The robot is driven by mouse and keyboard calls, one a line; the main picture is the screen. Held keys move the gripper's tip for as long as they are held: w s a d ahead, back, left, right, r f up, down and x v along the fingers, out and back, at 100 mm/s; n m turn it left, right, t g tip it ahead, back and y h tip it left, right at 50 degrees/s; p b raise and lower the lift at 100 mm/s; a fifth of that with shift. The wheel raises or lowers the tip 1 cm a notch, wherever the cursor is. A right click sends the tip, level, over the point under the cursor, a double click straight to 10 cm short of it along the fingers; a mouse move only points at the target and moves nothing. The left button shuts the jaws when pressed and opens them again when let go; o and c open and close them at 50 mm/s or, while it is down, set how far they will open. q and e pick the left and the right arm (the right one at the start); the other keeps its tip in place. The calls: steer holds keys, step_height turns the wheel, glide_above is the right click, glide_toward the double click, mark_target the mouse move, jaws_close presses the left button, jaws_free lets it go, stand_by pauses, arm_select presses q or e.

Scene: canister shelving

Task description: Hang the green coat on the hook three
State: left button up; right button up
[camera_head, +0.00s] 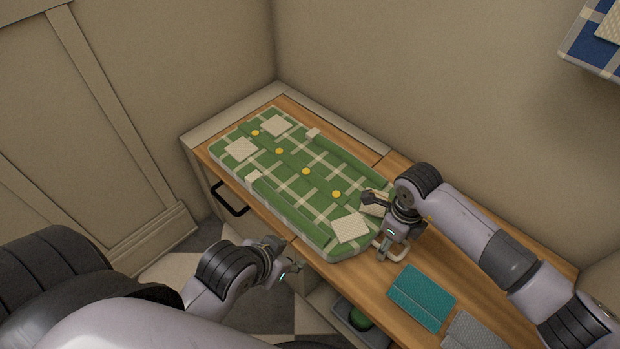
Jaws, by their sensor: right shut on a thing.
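The green coat (318,185) is a green and cream plaid garment with yellow buttons and cream patches. It lies flat on the wooden top of a cabinet. My left gripper (290,256) is open and empty, in front of the cabinet's front edge, apart from the coat. No hook is in view.
A teal folded cloth (421,296) and a grey cloth (475,331) lie on the wooden top (470,245) at the right. An open drawer (352,322) holds a green thing. A blue plaid item (590,52) shows at the upper right. Walls stand behind the cabinet.

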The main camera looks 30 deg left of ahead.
stand_by(0.4)
